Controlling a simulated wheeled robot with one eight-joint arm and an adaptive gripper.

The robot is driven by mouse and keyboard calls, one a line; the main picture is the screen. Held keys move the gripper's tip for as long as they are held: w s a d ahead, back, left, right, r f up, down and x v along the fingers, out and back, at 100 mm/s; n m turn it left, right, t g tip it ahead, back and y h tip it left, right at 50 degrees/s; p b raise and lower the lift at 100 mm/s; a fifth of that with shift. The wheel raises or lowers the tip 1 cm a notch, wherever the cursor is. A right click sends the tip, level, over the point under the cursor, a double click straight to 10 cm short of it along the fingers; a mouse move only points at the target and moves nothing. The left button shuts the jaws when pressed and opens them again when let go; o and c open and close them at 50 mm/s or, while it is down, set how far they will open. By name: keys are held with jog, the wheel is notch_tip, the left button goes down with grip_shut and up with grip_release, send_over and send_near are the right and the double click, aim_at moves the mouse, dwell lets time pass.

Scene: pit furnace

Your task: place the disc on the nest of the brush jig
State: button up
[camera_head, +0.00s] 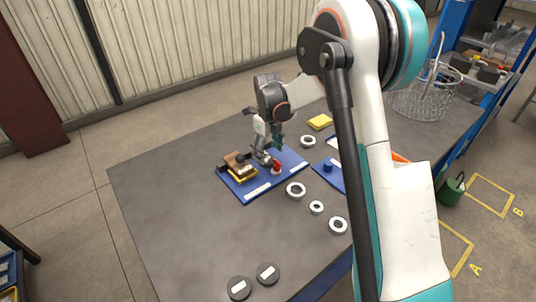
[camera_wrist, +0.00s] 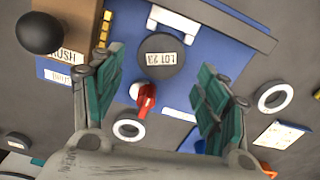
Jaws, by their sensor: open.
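The brush jig is a blue plate (camera_head: 250,189) on the grey table in the head view, with a wooden block with a dark knob (camera_head: 238,162) at its left. In the wrist view a dark round disc (camera_wrist: 160,55) labelled "LOT 23" lies over the jig's blue plate (camera_wrist: 215,50), beyond and between my fingertips. Whether it is seated in a nest I cannot tell. My gripper (camera_wrist: 157,92) is open, with a green-padded finger on each side and nothing held. In the head view my gripper (camera_head: 268,150) is low over the plate and hides the disc. A red part (camera_wrist: 147,97) stands near the disc.
Two dark labelled discs (camera_head: 268,273) (camera_head: 240,287) lie at the table's front. A second blue plate (camera_head: 322,172) and a yellow block (camera_head: 320,122) are farther right. The table's left part is clear.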

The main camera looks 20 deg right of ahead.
aim_at(268, 160)
notch_tip(268, 160, up, 9)
jog(key=p, duration=0.2)
jog(key=s+r+n+t, duration=0.3)
jog(key=s+r+n, duration=1)
jog(key=s, duration=0.2)
jog(key=s+n+t, duration=0.4)
jog(key=s+n, duration=1.3)
jog(key=s, duration=0.1)
jog(key=shift+s+f, duration=0.2)
jog(key=shift+f, duration=0.15)
jog(key=shift+c, duration=0.3)
dwell(0.4)
